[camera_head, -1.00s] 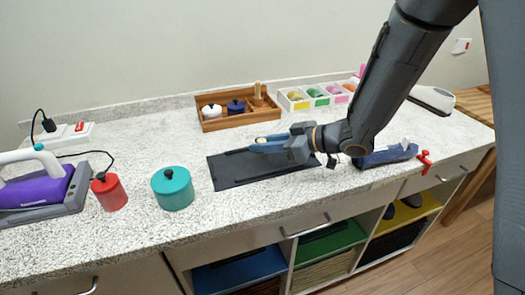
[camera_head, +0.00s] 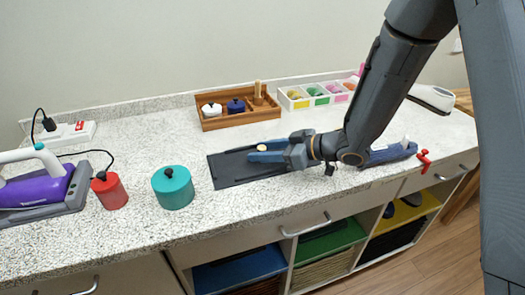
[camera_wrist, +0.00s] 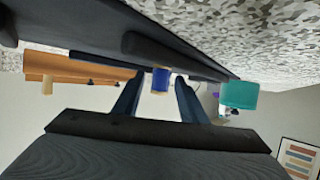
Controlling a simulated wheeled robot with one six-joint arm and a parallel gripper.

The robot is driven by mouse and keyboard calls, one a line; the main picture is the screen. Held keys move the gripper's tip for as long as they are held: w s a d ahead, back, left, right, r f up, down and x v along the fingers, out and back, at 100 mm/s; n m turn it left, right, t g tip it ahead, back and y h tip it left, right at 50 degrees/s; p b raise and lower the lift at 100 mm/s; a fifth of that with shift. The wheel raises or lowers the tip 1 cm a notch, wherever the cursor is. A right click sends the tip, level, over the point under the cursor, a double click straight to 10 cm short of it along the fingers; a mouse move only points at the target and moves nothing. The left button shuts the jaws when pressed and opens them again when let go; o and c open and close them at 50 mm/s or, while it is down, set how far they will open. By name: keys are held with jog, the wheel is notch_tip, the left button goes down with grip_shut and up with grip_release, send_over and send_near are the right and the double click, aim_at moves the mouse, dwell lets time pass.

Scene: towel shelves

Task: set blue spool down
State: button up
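The blue spool (camera_wrist: 160,81) shows between my two fingers in the wrist view, with narrow gaps on both sides. In the head view only its pale tan top (camera_head: 262,148) shows, between the fingertips; its body is hidden. My gripper (camera_head: 264,151) is open around the spool, low over the dark mat (camera_head: 226,174). In the wrist view, which is upside down, the spool's lower end appears to meet the mat's dark surface.
A wooden box (camera_head: 222,122) with white and blue lidded pots and a white tray (camera_head: 293,104) with coloured compartments stand behind. A teal pot (camera_head: 173,189) and red pot (camera_head: 109,192) stand left. A blue tool (camera_head: 390,153) and red clamp (camera_head: 424,161) are right.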

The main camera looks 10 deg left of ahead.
jog(key=shift+r, duration=0.1)
jog(key=shift+d+r, duration=0.15)
jog(key=b+v, duration=0.1)
jog(key=v, duration=1)
jog(key=shift+s+d+r, duration=0.1)
jog(key=shift+d, duration=0.25)
jog(key=shift+s, duration=0.1)
